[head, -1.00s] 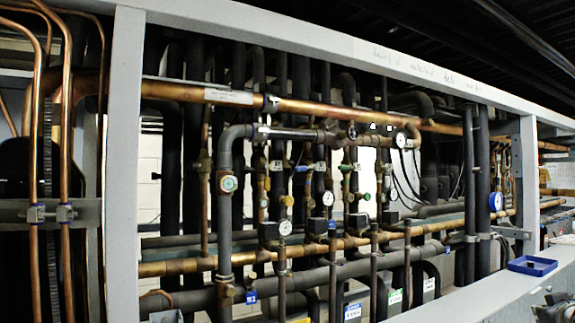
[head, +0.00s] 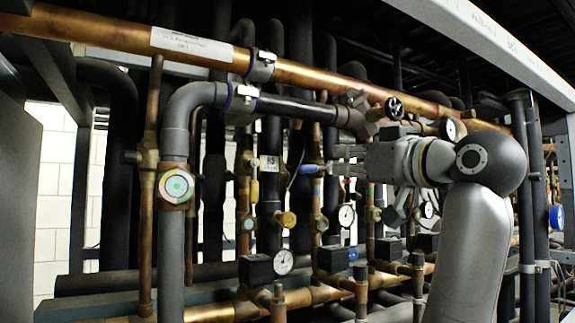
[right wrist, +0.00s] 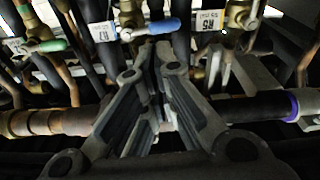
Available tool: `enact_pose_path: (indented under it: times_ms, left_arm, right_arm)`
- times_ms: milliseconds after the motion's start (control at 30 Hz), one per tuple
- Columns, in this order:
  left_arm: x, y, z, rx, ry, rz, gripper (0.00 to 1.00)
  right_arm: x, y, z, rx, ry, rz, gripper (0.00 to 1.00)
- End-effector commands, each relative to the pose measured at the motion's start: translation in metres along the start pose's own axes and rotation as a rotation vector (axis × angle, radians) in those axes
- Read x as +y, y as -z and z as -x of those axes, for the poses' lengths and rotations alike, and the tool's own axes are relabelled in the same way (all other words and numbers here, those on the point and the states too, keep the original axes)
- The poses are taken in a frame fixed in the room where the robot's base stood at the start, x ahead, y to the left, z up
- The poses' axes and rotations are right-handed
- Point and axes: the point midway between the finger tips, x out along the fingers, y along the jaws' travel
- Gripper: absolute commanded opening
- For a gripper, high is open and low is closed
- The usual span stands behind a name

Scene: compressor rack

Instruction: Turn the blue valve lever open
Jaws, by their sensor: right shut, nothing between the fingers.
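The blue valve lever (head: 308,169) is a small blue handle among the vertical pipes near the middle of the head view. In the right wrist view the blue lever (right wrist: 150,28) lies roughly crosswise just beyond the fingertips, beside a brass valve body. My right gripper (head: 338,168) comes in from the right, with its fingertips close to the lever's right end. In the right wrist view my right gripper (right wrist: 152,62) is shut with nothing between its fingers. Whether the tips touch the lever I cannot tell. My left gripper is not in view.
A dark pipe with a bend (head: 205,95) and a long copper pipe (head: 330,82) run in front of and above the valves. A green lever (right wrist: 42,46) is left of the blue one. Free space around the gripper is tight.

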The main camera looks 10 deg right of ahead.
Motion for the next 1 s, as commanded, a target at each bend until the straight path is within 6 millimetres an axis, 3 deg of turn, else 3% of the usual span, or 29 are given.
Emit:
enact_pose_path:
  times_ms: [167, 500, 700, 1000]
  left_arm:
    - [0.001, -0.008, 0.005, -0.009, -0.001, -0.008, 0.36]
    - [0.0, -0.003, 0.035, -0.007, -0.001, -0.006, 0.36]
    - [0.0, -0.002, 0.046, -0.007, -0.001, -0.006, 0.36]
    - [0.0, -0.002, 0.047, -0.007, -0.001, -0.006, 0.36]
  right_arm:
    - [-0.011, 0.011, -0.004, 0.015, 0.022, 0.005, 0.0]
    - [-0.012, 0.013, -0.064, 0.01, 0.021, 0.004, 0.0]
    - [-0.012, 0.012, -0.088, 0.014, 0.02, 0.005, 0.0]
    - [-0.012, 0.009, -0.096, 0.015, 0.018, 0.006, 0.0]
